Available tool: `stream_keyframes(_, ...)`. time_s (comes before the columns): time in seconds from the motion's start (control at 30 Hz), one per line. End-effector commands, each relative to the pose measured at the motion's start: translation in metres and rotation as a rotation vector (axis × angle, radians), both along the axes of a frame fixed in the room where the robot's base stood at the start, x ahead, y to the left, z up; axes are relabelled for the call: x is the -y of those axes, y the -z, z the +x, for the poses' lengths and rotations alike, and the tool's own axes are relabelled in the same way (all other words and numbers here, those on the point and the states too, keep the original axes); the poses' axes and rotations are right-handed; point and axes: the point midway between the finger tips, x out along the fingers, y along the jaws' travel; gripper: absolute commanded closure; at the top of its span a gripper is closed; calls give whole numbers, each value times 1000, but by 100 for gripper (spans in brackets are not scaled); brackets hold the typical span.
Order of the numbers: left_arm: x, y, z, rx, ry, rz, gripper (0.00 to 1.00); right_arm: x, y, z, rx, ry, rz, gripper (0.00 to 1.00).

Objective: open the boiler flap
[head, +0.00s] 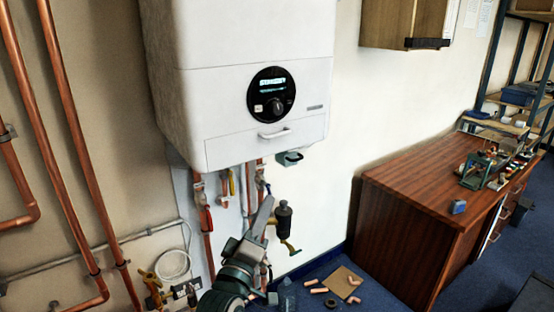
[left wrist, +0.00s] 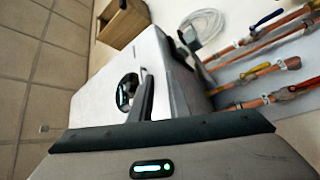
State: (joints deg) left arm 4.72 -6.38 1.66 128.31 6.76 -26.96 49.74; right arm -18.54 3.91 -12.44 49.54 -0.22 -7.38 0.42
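The white boiler (head: 240,40) hangs on the wall in the head view. Its flap (head: 232,149) is a panel along the bottom of the front, lying flush, with a small bar handle (head: 274,133). My left gripper (head: 264,207) is below the boiler, apart from the handle, its fingers pointing up. In the left wrist view its fingers (left wrist: 144,96) lie close together with nothing seen between them. The boiler (left wrist: 95,97) is beyond them there; the fingers cover part of its front, and I cannot make out the handle. My right gripper is not in view.
Copper pipes and valves (head: 204,205) hang below the boiler, close to my left arm. More copper pipes (head: 70,140) run up the left wall. A wooden cabinet (head: 400,22) hangs at right above a wooden bench (head: 420,185). Pipe pieces lie on the blue floor.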

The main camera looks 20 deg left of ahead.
Motion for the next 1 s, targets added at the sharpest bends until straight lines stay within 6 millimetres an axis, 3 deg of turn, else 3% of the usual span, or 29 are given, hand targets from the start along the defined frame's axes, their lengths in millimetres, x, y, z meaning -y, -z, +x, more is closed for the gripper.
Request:
stream_keyframes(0.03,-3,-20,-9,40,-2,-21,84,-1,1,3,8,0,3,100)
stream_keyframes(0.1,-6,-38,-18,77,0,-44,84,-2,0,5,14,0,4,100)
stream_keyframes(0.2,-9,-52,-25,105,2,-62,84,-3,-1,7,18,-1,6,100)
stream_keyframes(0.67,-9,-55,-24,109,2,-64,84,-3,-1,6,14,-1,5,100)
stream_keyframes(1.0,-9,-69,5,109,1,-63,84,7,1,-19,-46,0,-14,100)
